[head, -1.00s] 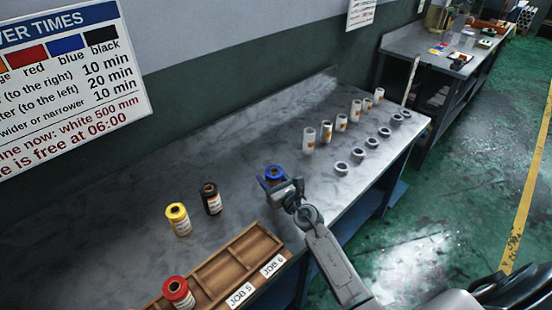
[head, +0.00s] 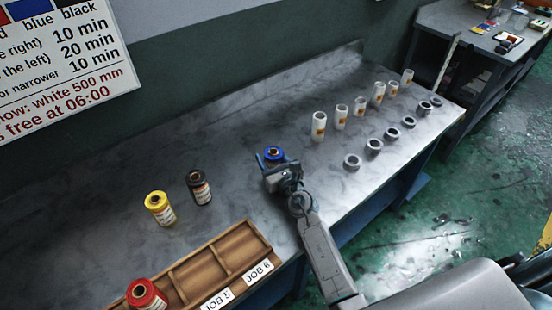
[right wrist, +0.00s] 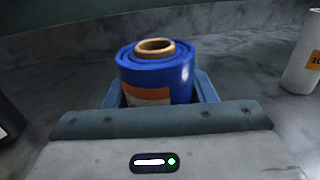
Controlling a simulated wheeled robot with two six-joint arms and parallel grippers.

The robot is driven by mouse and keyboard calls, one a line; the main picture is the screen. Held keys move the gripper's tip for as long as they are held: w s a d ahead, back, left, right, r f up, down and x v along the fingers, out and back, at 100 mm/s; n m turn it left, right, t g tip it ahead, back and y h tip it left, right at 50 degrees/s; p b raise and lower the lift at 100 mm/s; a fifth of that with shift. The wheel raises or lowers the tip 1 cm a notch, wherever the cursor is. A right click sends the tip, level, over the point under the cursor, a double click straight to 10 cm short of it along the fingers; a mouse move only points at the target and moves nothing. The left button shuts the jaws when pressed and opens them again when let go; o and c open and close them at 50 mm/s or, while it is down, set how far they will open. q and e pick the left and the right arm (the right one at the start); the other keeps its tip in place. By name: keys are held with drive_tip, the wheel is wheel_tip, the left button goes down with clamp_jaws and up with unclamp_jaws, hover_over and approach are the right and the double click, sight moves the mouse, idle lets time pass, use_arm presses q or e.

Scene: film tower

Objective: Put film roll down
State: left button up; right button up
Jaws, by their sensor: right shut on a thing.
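A blue film roll (head: 273,154) with a brown core stands upright between the fingers of my right gripper (head: 272,160), which is shut on it. In the right wrist view the blue roll (right wrist: 157,72) shows its top and an orange and white label, with a finger on each side. It is over the grey bench (head: 240,130); its lower part is hidden by the gripper, so I cannot tell whether it touches the bench. My left gripper is not in view.
A black roll (head: 199,187) and a yellow roll (head: 160,208) stand to the left. A wooden tray (head: 222,247) labelled JOB 5 and JOB 6 has a red roll (head: 146,295) at its left. Several white rolls (head: 319,126) and grey rings (head: 352,161) stand to the right.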

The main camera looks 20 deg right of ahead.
drive_tip(key=shift+d+f, duration=0.1)
drive_tip(key=shift+s+a, duration=0.1)
drive_tip(key=shift+a, duration=0.15)
drive_tip(key=shift+s+a, duration=0.1)
drive_tip(key=shift+a, duration=0.15)
drive_tip(key=o, duration=0.9)
drive_tip(key=shift+o, duration=0.9)
drive_tip(key=shift+d, duration=0.15)
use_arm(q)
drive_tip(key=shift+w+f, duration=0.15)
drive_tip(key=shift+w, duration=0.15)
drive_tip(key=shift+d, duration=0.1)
